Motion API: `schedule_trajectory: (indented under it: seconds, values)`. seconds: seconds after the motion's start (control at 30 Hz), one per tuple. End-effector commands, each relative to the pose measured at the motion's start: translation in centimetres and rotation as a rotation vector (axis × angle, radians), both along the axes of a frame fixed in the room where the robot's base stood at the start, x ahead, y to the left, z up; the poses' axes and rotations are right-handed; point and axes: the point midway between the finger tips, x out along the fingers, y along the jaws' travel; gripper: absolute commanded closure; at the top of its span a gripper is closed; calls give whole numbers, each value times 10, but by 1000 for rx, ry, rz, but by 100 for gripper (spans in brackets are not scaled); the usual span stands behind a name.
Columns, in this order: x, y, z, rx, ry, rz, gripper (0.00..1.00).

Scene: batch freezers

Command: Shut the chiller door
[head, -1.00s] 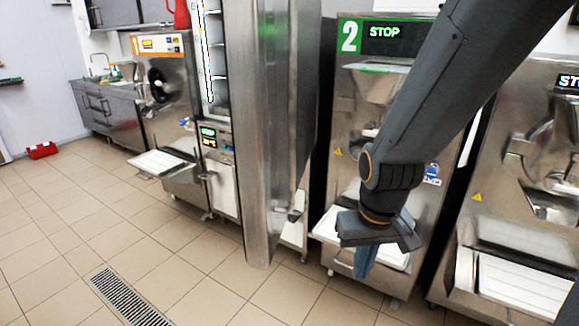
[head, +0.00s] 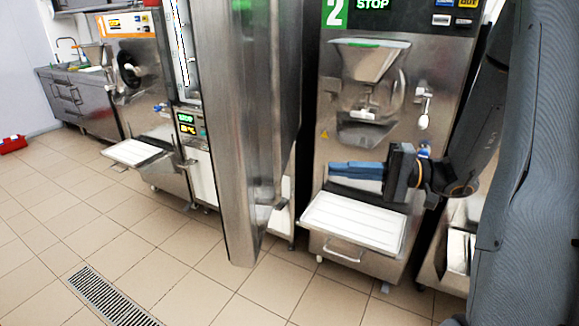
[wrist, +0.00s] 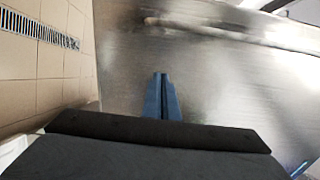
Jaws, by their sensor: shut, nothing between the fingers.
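The chiller door (head: 236,130) is a tall steel panel. It stands open, swung out from the cabinet between machine 1 and machine 2, with its edge towards me. Part of the cabinet interior (head: 184,50) shows to its left. My gripper (head: 334,168) is shut and empty, in front of machine 2 and to the right of the door, its blue fingers pointing left. In the wrist view the shut fingers (wrist: 162,78) point at a broad steel panel (wrist: 200,85), which looks like the door's right face. A bar (wrist: 205,30) crosses its upper part. I cannot tell any contact.
Machine 2 (head: 400,105) stands right of the door, with a white tray (head: 353,222) low in front. Machine 1 (head: 140,85) stands left with its own tray (head: 132,152). A floor drain (head: 105,295) crosses the tiles. The floor left of the door is clear.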

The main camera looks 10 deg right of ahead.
Motion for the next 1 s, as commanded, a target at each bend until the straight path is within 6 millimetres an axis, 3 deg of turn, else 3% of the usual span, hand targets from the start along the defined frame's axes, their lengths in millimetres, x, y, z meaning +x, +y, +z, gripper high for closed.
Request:
schedule_trajectory:
  seconds: [0.17, 0.7, 1.0]
  values:
    - [6, 12, 4, 14, -16, -8, 100]
    - [36, 107, 5, 12, -12, -5, 100]
    - [45, 129, 3, 10, -13, -9, 100]
